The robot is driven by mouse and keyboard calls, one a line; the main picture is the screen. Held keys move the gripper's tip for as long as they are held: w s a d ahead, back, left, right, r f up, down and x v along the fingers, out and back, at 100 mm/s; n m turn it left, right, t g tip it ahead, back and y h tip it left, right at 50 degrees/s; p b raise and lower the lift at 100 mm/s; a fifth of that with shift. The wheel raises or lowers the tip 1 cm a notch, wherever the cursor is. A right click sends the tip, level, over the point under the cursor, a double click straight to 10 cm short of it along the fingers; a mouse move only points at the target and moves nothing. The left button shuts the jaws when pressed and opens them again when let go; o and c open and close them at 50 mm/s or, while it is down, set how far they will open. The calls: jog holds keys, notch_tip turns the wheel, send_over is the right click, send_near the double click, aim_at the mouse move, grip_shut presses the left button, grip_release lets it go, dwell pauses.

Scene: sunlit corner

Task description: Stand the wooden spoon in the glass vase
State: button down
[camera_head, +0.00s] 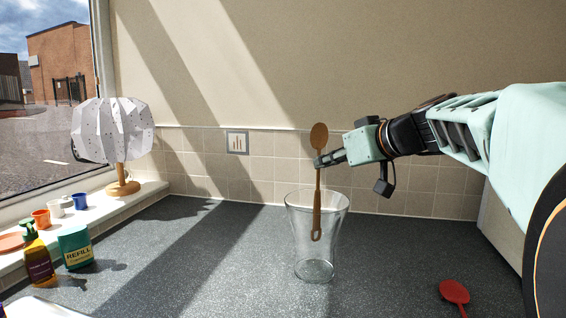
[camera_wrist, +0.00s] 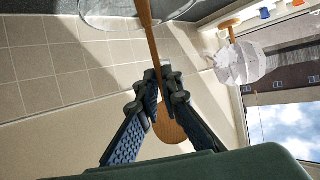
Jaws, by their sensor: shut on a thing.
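The wooden spoon (camera_head: 319,140) hangs upright with its bowl up, and it also shows in the wrist view (camera_wrist: 170,131). My gripper (camera_head: 319,163) is shut on its handle just below the bowl; the two fingertips (camera_wrist: 162,82) close on it in the wrist view. The clear glass vase (camera_head: 314,268) stands upright on the dark counter. In the head view the spoon's lower end overlaps the vase's upper part; I cannot tell for sure whether it is inside or in front of or behind the glass. Part of the vase rim (camera_wrist: 88,22) shows in the wrist view.
A red spoon (camera_head: 454,292) lies on the counter at the front right. A refill carton (camera_head: 75,248) and an amber bottle (camera_head: 38,260) stand at the left. A lamp (camera_head: 112,135) and small cups sit on the sill. The counter around the vase is clear.

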jog(key=c, duration=2)
grip_release()
jog(key=shift+c, duration=0.2)
notch_tip(320, 180, up, 10)
